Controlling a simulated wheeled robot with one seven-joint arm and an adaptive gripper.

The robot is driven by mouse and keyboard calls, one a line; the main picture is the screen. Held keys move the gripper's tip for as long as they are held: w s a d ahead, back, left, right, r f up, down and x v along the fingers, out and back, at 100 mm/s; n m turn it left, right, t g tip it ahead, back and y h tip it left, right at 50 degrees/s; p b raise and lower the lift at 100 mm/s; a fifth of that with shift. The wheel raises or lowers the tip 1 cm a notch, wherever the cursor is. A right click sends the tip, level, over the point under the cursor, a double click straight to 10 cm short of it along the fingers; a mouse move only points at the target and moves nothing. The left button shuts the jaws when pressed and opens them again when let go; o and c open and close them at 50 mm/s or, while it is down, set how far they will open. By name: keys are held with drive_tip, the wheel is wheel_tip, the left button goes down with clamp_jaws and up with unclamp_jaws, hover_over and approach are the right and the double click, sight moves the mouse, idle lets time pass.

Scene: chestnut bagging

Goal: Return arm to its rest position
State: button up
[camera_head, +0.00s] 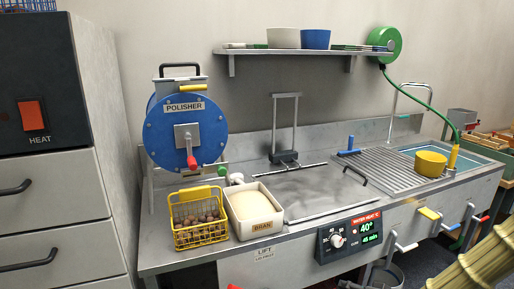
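My gripper and arm are not in view in the head view. A yellow wire basket (200,236) holding several brown chestnuts stands at the front left of the steel counter (300,231). A white tub labelled BRAN (262,228), filled with pale bran, stands just right of the basket. A blue drum labelled POLISHER (207,132) stands behind them, with a red-handled crank on its face.
A dark HEAT cabinet (45,95) with drawers stands at the left. A wall shelf (300,51) holds bowls. A ribbed tan object (480,268) fills the bottom right corner. The counter's middle lid is clear.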

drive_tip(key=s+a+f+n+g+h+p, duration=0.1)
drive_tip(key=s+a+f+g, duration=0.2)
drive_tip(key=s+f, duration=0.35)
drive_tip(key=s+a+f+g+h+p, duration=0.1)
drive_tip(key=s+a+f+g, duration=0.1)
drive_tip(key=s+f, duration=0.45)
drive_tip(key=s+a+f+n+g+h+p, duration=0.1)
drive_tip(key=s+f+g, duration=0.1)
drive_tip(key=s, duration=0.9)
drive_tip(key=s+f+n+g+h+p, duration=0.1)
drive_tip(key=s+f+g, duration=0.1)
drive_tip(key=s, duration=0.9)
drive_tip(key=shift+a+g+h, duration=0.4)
